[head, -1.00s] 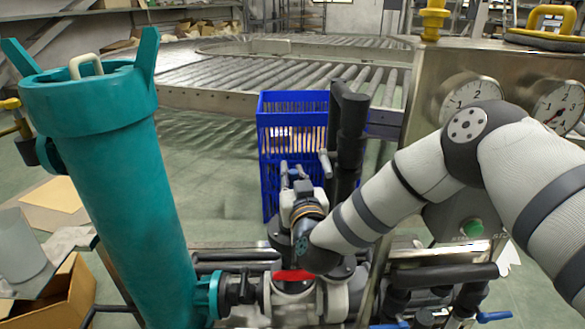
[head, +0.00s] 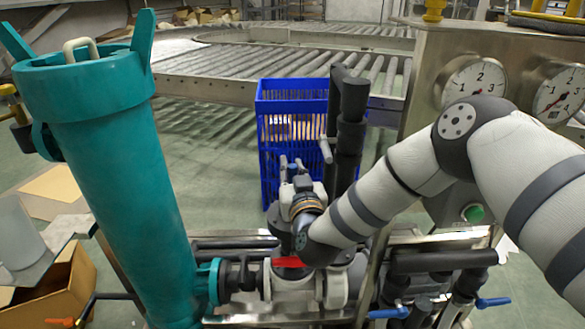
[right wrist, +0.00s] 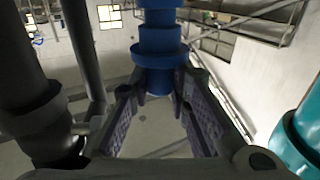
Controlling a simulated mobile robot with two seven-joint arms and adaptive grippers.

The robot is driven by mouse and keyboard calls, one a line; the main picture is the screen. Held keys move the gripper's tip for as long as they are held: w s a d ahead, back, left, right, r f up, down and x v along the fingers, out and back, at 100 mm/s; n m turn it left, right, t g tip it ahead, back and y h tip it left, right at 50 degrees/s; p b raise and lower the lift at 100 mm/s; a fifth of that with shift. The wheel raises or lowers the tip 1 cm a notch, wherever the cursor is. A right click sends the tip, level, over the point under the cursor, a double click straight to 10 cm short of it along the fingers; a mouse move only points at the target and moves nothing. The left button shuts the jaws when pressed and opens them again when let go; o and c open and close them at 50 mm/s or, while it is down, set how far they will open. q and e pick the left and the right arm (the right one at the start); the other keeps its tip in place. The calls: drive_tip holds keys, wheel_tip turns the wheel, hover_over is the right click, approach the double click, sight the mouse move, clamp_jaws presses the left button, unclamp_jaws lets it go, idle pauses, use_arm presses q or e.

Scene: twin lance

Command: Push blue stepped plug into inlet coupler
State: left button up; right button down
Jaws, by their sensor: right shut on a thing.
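The blue stepped plug (right wrist: 160,48) stands between the fingertips of my right gripper (right wrist: 160,92) in the right wrist view, its narrowing steps pointing away from the palm. The gripper is shut on its lower end. In the head view my right gripper (head: 291,166) is small, beyond the wrist and in front of the blue crate. I cannot tell which fitting is the inlet coupler. My left gripper is not in view.
A teal cylinder (head: 118,170) stands at the left. A blue crate (head: 272,110) is behind my gripper, with dark upright pipes (head: 349,140) close to its right. A red valve handle (head: 287,262) and pipework lie below. A gauge panel (head: 425,75) stands at the right.

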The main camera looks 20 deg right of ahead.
drive_tip(key=shift+p, duration=0.4)
idle(0.7)
drive_tip(key=shift+f+b, duration=0.65)
drive_tip(key=shift+f, duration=0.55)
drive_tip(key=shift+r, duration=0.1)
drive_tip(key=shift+r+p, duration=0.75)
drive_tip(key=shift+f, duration=0.1)
drive_tip(key=shift+p, duration=0.4)
idle(0.8)
drive_tip(key=shift+f+b, duration=0.45)
drive_tip(key=shift+f, duration=0.3)
drive_tip(key=c, duration=1.4)
unclamp_jaws()
drive_tip(key=shift+c, duration=0.2)
